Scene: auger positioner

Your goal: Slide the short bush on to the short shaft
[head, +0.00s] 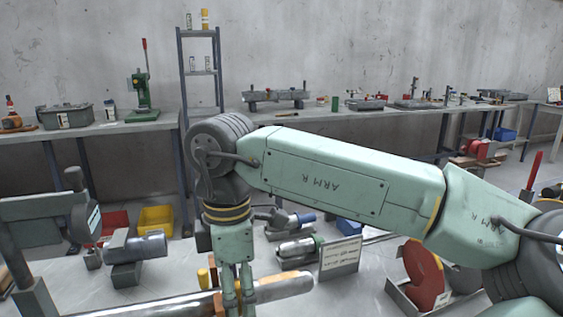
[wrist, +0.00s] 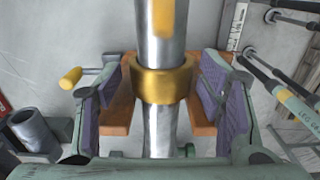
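A gold-coloured ring, which looks like the short bush (wrist: 165,85), sits between my gripper's fingers in the wrist view. A silver shaft (wrist: 161,130) shows on both sides of the ring, and the ring appears to be around it. My gripper (wrist: 165,100) has purple-grey finger pads, with a brown block between each pad and the ring; it looks shut on the bush through these. In the head view my gripper (head: 238,296) points down at a long shaft (head: 165,306) at the bottom edge. The bush is hidden there behind the fingers.
A grey motor-like part (head: 135,246) stands left of my gripper. A yellow bin (head: 156,219) and a red bin (head: 114,224) lie behind. A sign card (head: 340,258) and a red disc (head: 424,274) stand to the right. A workbench (head: 350,118) runs along the wall.

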